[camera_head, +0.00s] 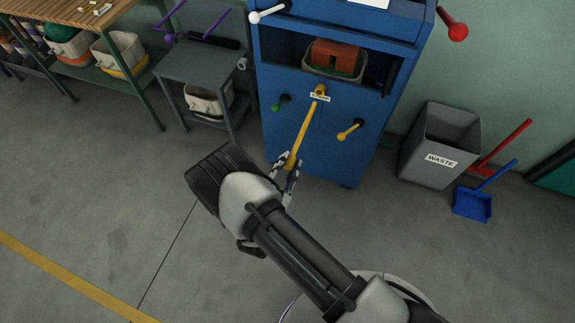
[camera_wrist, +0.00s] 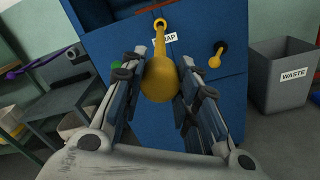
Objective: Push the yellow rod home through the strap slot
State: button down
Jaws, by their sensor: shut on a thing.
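The yellow rod (camera_head: 302,133) slants up from my gripper toward the front of the blue cabinet (camera_head: 277,137). My gripper (camera_head: 288,170) is shut on the rod's near, rounded end. In the wrist view the rod (camera_wrist: 159,78) lies between the two fingers (camera_wrist: 163,95), pointing away toward a yellow ring-like fitting (camera_wrist: 160,24) beside a partly covered label.
A yellow knobbed handle (camera_head: 350,129) sticks out right of the rod and a green one (camera_head: 281,102) left. The waste bin (camera_head: 440,146) and blue dustpan (camera_head: 472,203) stand right. A grey side table (camera_head: 203,65) stands left. The floor in front is clear.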

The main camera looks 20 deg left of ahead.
aim_at(301, 133)
jog(key=shift+w+d+b, duration=0.15)
jog(key=shift+w+b, duration=0.4)
jog(key=shift+w, duration=1.45)
jog(key=shift+w+d+b, duration=0.1)
jog(key=shift+w+b, duration=0.55)
jog(key=shift+w, duration=0.65)
jog(key=shift+w, duration=0.6)
jog(key=shift+w, duration=0.2)
jog(key=shift+w+d+b, duration=0.1)
jog(key=shift+w+b, duration=0.25)
jog(key=shift+w, duration=0.4)
jog(key=shift+w, duration=0.45)
jog(key=shift+w+d, duration=0.1)
jog(key=shift+w, duration=0.5)
jog(key=shift+w, duration=0.25)
